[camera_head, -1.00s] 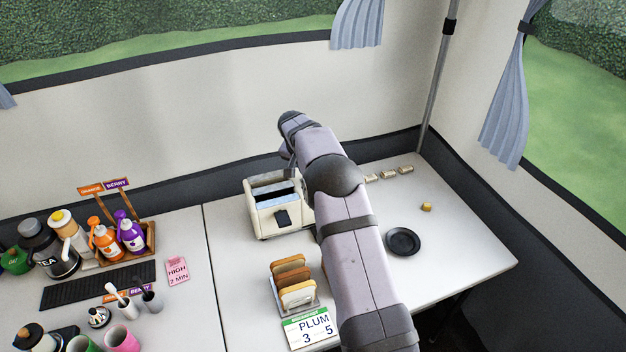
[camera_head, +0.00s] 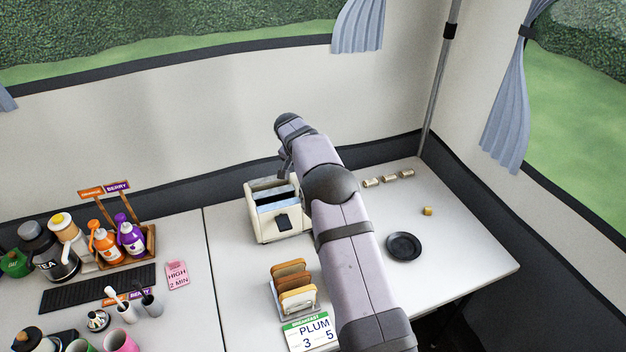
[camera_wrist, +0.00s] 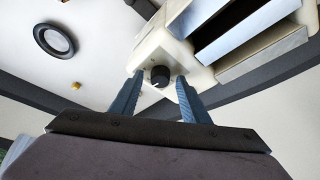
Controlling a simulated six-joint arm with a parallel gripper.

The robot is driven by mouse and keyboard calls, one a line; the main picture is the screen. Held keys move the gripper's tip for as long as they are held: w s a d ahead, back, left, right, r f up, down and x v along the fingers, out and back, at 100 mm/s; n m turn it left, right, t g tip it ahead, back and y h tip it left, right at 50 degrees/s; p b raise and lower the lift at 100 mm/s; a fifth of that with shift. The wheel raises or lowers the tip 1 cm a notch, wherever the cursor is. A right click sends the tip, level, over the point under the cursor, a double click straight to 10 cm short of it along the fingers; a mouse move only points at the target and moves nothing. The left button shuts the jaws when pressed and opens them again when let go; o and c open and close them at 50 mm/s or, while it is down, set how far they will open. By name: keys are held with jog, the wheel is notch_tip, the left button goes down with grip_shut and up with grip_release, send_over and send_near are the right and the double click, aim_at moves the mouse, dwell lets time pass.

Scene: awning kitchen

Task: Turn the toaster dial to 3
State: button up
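The cream toaster (camera_head: 277,226) stands on the white table, with its dark lever on the front face. My arm reaches over its right side and hides that side in the head view. In the wrist view the toaster (camera_wrist: 187,50) shows with its slots at upper right. The black round dial (camera_wrist: 160,76) is on its face, with a light pointer mark. My gripper (camera_wrist: 158,88) is open, with one blue finger on each side of the dial. There appears to be a gap between each finger and the dial; I cannot tell whether the tips reach its depth.
A black plate (camera_head: 403,246) lies to the right. Bottles and cups crowd the left table. The far-right tabletop is mostly clear.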

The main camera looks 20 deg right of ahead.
jog(key=b+v, duration=0.2)
jog(key=v, duration=0.5)
jog(key=shift+r, duration=0.15)
jog(key=shift+a, duration=0.1)
dwell(0.5)
jog(key=s+a+f+n+g+y, duration=0.1)
jog(key=s+a+f+n, duration=0.1)
jog(key=s, duration=1.1)
jog(key=s+a+f+n+y, duration=0.1)
jog(key=s+a+n, duration=0.3)
jog(key=s, duration=0.8)
jog(key=s+a+f+n+g+y, duration=0.1)
jog(key=s+a+f+n, duration=0.2)
jog(key=s, duration=1)
jog(key=shift+s+a+f+n+g+y, duration=0.35)
jog(key=shift+f+n, duration=0.2)
jog(key=shift+n, duration=0.45)
jog(key=shift+c, duration=0.7)
